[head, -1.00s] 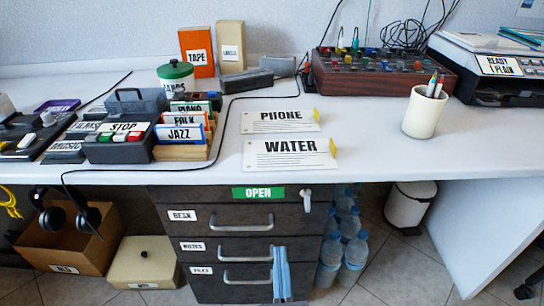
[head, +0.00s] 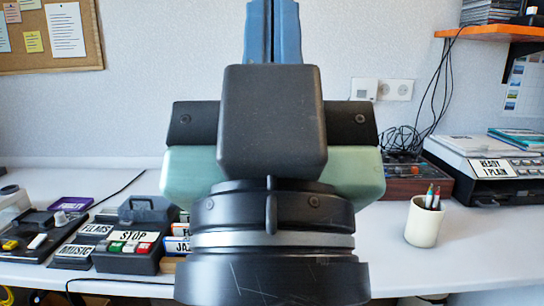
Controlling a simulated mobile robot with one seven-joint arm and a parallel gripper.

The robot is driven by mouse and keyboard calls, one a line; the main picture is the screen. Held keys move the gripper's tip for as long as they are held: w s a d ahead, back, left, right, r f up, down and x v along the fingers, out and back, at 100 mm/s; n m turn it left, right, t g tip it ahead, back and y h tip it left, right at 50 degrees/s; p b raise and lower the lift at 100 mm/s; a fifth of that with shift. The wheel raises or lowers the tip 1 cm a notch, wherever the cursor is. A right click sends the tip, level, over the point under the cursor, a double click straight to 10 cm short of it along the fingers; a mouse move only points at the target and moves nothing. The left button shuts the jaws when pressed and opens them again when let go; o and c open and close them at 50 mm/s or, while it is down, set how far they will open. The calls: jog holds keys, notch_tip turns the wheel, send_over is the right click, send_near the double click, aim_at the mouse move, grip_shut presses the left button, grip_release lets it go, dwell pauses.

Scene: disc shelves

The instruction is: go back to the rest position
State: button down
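My gripper (head: 272,25) is raised in front of the head camera, seen from behind, pointing up. Its two blue fingers lie side by side with only a thin dark line between them, so it looks shut, with nothing visible in it. The fingers run up to the picture's top edge. My wrist and gripper body fill the middle of the view and hide the middle of the desk, including where the phone and water cards lay.
The white desk (head: 400,275) spans the view. A black stop box (head: 128,262) and labelled boxes stand at left. A pen cup (head: 424,222) and a printer-like machine (head: 490,165) stand at right. An orange shelf (head: 490,32) juts from the wall at upper right.

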notch_tip(320, 180, up, 34)
jog(key=p, duration=3.2)
jog(key=shift+r+p, duration=0.25)
jog(key=shift+p, duration=0.05)
